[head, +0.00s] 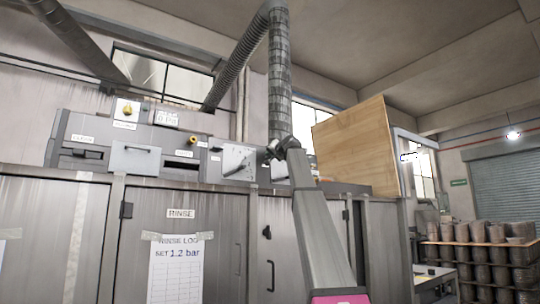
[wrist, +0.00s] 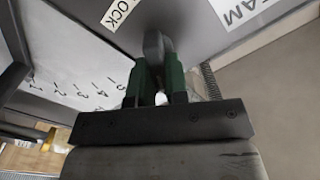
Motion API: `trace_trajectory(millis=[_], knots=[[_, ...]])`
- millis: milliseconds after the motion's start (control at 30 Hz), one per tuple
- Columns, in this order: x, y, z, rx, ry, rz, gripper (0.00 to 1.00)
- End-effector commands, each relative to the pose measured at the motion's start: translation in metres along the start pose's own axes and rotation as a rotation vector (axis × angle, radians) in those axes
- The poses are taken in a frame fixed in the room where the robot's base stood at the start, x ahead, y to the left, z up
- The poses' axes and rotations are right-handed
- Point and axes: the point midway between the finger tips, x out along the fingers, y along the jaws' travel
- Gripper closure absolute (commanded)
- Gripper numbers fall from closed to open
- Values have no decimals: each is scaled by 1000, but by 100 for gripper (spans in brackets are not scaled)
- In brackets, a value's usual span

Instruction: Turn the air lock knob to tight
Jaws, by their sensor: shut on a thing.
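My gripper (wrist: 157,72) has dark green fingers and is shut on the knob, one finger on each side. In the head view my gripper (head: 272,150) is at the front of the grey control panel, right of a white dial plate (head: 238,161). There my arm and gripper hide the knob. Any tight mark is not readable, and I cannot tell the knob's setting.
A white scale plate (wrist: 85,70) with numbers lies left of the fingers in the wrist view. Grey cabinet doors (head: 180,240) stand below the panel. A wooden board (head: 355,145) stands to the right.

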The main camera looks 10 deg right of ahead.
Motion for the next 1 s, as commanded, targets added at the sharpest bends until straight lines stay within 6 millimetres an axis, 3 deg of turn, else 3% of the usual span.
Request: trace_trajectory(millis=[700, 1000], knots=[[0, 8, 3, 671, -1, 1, 100], [0, 10, 5, 879, -1, 1, 100]])
